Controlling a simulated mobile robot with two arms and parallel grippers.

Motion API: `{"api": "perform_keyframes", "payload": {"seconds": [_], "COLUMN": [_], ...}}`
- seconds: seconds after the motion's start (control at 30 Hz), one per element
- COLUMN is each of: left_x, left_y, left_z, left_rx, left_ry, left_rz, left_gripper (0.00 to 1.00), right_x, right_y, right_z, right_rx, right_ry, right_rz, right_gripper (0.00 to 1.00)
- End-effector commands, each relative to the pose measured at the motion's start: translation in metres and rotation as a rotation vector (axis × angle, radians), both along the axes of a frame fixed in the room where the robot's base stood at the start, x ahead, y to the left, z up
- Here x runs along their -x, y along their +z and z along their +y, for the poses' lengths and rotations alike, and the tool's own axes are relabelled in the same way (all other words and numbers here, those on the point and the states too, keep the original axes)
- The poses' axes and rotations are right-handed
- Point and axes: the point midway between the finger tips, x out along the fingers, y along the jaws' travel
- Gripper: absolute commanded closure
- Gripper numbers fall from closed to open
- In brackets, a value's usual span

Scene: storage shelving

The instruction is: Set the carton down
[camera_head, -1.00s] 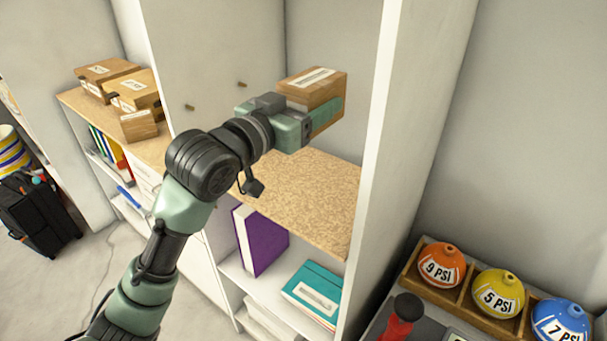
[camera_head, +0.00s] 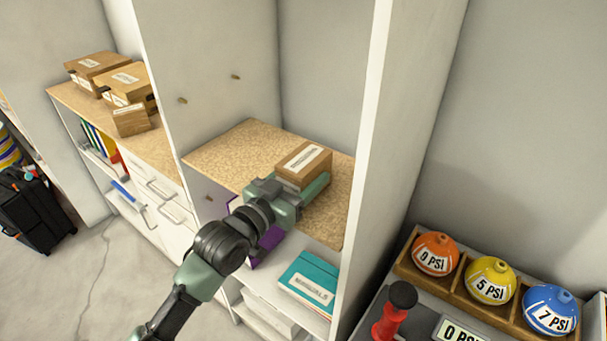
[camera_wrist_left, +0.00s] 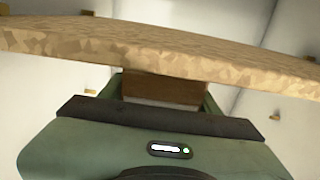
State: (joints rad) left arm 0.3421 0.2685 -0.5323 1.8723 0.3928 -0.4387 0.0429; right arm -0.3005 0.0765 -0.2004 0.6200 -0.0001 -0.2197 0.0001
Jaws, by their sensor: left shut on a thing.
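A brown carton (camera_head: 303,160) with a white label on top is in my left gripper (camera_head: 302,192), over the speckled shelf board (camera_head: 236,150) of the tall white cabinet. The green jaws are shut on the carton's sides. The carton looks level and low over the board, near the right cabinet wall. In the left wrist view, part of the carton (camera_wrist_left: 160,88) shows between the jaws, next to the edge of the board (camera_wrist_left: 150,50). I cannot tell whether the carton touches the board. My right gripper is not in view.
The cabinet's right wall (camera_head: 362,190) stands close beside the carton. The board is bare to the left and behind. Below are a teal box (camera_head: 308,283) and a purple binder (camera_head: 268,240). Several cartons (camera_head: 125,82) sit on the left counter. Colored PSI balls (camera_head: 490,280) stand at right.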

Motion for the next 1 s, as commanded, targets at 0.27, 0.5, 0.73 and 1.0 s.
{"api": "perform_keyframes", "payload": {"seconds": [0.27, 0.5, 0.73, 1.0], "left_x": [0.000, 0.000, 0.000, 0.020], "left_y": [-0.001, -0.004, -0.004, -0.004], "left_z": [0.000, 0.000, 0.000, 0.015], "left_rx": [0.000, 0.000, 0.000, -0.002], "left_ry": [0.000, 0.000, 0.000, 0.000], "left_rz": [-0.002, -0.001, -0.001, -0.002], "left_gripper": [0.83, 0.17, 0.17, 0.17], "right_x": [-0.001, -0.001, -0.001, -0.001], "right_y": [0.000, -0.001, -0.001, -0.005], "right_z": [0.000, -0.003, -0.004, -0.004], "right_rx": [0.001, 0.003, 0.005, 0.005], "right_ry": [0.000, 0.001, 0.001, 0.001], "right_rz": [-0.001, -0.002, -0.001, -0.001], "right_gripper": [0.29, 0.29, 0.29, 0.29]}}
